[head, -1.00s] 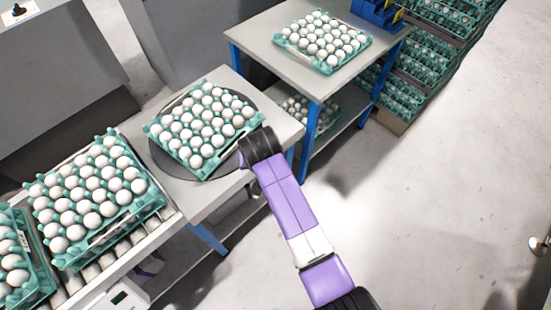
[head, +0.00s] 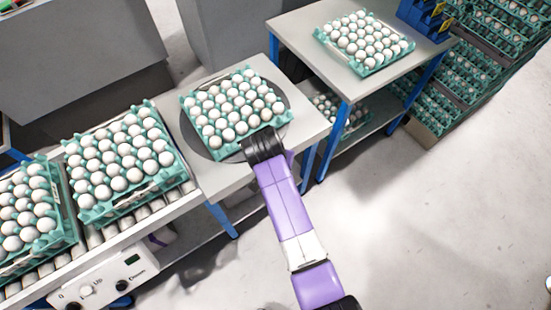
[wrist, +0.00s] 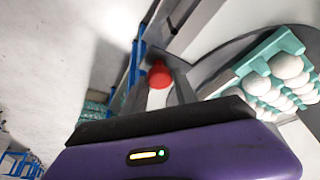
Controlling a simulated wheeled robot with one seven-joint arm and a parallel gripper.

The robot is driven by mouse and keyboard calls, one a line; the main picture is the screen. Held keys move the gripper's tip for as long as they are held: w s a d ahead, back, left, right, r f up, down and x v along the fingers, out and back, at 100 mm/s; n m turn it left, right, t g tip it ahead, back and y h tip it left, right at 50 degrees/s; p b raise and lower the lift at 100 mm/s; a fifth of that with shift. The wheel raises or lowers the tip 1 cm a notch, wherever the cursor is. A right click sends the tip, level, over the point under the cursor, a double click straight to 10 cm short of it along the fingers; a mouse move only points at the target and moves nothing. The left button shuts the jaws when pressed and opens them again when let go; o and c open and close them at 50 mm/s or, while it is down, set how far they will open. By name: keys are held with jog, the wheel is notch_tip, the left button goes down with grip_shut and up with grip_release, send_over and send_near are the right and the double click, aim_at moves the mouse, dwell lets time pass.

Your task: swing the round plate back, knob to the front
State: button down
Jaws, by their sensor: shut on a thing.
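The round grey plate (head: 208,146) lies on the table, and a green tray of white eggs (head: 187,104) sits on top of it. My gripper (head: 263,146) is at the plate's front-right rim in the head view. In the wrist view, the plate (wrist: 207,68) curves away to the right, with the tray's corner (wrist: 277,46) close to my gripper (wrist: 160,85). A red knob (wrist: 159,74) shows between my fingers there, and they are shut on it. The knob is hidden behind my gripper in the head view.
A roller conveyor with egg trays (head: 140,192) stands to the left. A second table (head: 300,28) with another egg tray (head: 373,72) is at the right, a gap apart. Stacked trays (head: 440,110) stand beyond it. The floor at the front right is clear.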

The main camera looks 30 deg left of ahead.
jog(key=shift+s+a, duration=0.2)
jog(key=shift+s, duration=0.05)
jog(key=c, duration=1)
grip_release()
jog(key=shift+v, duration=3.95)
jog(key=shift+w, duration=0.1)
